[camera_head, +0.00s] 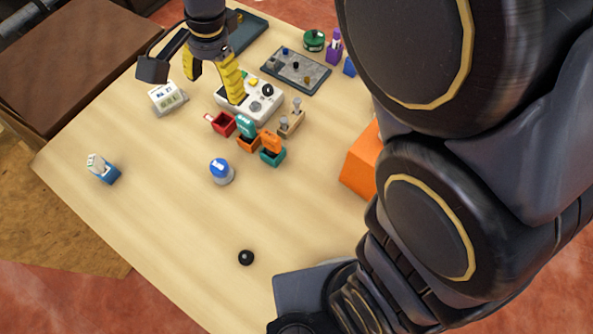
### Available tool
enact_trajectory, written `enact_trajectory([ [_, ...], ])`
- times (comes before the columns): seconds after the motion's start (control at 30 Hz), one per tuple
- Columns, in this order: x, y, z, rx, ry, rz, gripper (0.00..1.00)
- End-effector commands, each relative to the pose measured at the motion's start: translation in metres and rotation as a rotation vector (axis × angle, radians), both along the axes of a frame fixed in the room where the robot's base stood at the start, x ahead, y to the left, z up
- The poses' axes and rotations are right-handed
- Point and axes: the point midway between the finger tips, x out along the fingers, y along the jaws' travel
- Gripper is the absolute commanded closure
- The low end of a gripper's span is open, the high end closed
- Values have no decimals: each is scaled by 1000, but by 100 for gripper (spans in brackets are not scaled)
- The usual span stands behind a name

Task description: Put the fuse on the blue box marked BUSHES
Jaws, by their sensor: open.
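My gripper (213,88), with yellow fingers, is at the upper middle of the head view. It is open, with no object visible between its fingers. Its right finger overlaps the white control box in the picture. No lettering is legible, so I cannot tell which box is marked BUSHES. A blue box (109,177) with a white piece on it stands alone at the left. I cannot identify the fuse for sure; a teal piece (245,125) and an orange piece (270,141) stand in small boxes.
A red box (222,125) and white control box (262,108) are near the middle. A dark tray (312,82) lies behind. My arm covers the right side. The left front table is mostly clear.

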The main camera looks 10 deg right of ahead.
Motion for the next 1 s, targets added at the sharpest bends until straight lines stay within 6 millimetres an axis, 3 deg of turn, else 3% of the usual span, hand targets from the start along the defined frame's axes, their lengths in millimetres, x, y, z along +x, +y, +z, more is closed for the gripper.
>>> enact_trajectory([
  [0.03,-19,-26,9,-17,-4,66,42],
  [0.2,-94,-94,21,-63,19,350,42],
  [0.4,-170,-139,20,-93,51,618,42],
  [0.5,-192,-148,17,-92,67,697,42],
  [0.67,-204,-153,14,-90,77,746,42],
  [1.0,-204,-151,14,-82,78,752,42],
])
